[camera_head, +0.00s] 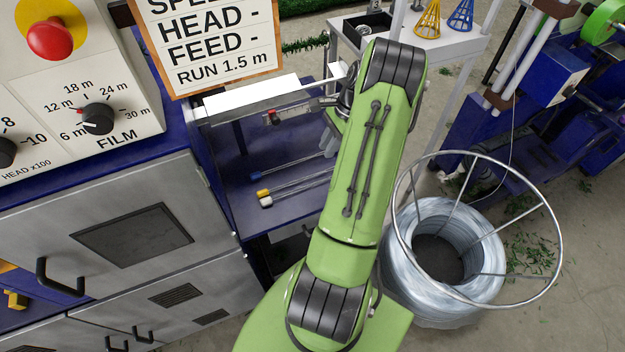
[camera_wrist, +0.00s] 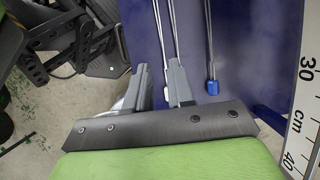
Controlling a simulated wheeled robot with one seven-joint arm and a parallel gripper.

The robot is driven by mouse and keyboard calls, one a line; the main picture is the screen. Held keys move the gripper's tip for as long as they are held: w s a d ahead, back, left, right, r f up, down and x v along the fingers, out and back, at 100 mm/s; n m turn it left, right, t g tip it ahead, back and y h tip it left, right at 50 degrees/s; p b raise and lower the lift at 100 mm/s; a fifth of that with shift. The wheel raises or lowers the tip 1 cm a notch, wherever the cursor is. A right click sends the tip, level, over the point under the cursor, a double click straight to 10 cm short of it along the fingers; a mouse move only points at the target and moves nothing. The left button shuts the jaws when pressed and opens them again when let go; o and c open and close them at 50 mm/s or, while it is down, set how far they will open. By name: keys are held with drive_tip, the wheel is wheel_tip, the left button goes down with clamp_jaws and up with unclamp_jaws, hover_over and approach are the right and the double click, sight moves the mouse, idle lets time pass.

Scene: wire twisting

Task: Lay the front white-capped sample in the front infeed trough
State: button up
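The white-capped sample (camera_head: 266,202) is a thin rod lying frontmost on the blue shelf, beside a yellow-capped one (camera_head: 263,193). My arm covers its right end in the head view. In the wrist view its white cap (camera_wrist: 171,98) shows in the gap between the fingers, partly hidden by the right finger. My gripper (camera_wrist: 160,85) is open, its two grey fingers pointing towards the rods; I cannot tell how far above them. In the head view the fingers (camera_head: 329,143) show beside my arm. A narrow metal trough-like rail (camera_head: 290,117) lies behind; I cannot make out the front infeed trough clearly.
A blue-capped rod (camera_wrist: 212,86) lies right of the fingers in the wrist view. A centimetre scale (camera_wrist: 305,90) stands further right. The control cabinet (camera_head: 110,210) is left of the shelf. A wire coil (camera_head: 440,260) stands on the floor at right.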

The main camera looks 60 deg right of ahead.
sight(308, 185)
drive_tip(key=b+x, duration=0.2)
drive_tip(key=x, duration=1.3)
drive_tip(key=shift+d+f, duration=0.1)
drive_tip(key=shift+f, duration=0.05)
clamp_jaws()
